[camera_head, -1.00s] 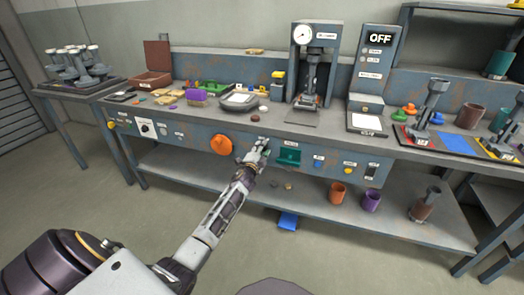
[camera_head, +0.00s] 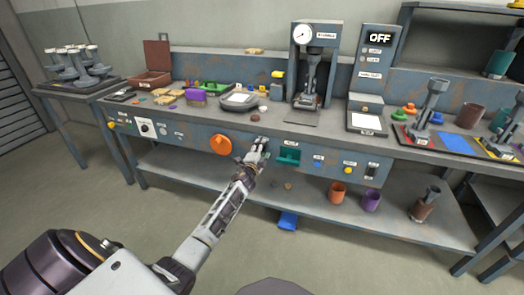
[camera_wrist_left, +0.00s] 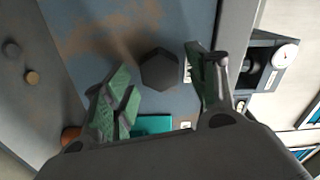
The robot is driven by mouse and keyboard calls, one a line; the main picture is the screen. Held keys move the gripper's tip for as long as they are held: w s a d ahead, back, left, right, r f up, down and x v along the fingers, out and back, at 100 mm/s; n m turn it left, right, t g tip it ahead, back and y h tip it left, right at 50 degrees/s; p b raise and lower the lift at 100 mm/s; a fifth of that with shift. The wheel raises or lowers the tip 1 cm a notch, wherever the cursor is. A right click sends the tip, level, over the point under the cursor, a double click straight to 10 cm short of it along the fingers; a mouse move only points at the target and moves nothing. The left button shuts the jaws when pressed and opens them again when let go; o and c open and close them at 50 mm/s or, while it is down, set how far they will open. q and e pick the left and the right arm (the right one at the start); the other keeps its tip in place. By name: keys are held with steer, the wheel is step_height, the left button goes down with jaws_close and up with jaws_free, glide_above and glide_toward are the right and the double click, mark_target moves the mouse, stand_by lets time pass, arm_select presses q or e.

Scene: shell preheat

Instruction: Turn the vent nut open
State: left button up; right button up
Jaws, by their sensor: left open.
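The vent nut, a dark grey hexagon (camera_wrist_left: 160,69), stands on the blue-grey panel in the left wrist view. My left gripper (camera_wrist_left: 157,82) is open, with one green-padded finger on each side of the nut. Gaps show between the nut and both fingers, so it is not gripped. In the head view my left gripper (camera_head: 260,146) is at the bench's front panel, between an orange knob and a teal part. The nut cannot be made out there, apparently hidden by the gripper. My right gripper is not in view.
The orange knob (camera_head: 221,144) is just left of the gripper, and the teal part (camera_head: 289,155) is close on its right. A press with a gauge (camera_head: 313,70) stands on the bench above. An orange cup (camera_head: 337,192) and a purple cup (camera_head: 371,200) sit on the lower shelf.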

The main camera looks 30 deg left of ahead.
arm_select(q)
steer(key=shift+s, duration=0.2)
steer(key=v, duration=1.1)
steer(key=shift+s+d, duration=0.2)
steer(key=shift+s, duration=0.1)
stand_by(0.4)
stand_by(0.7)
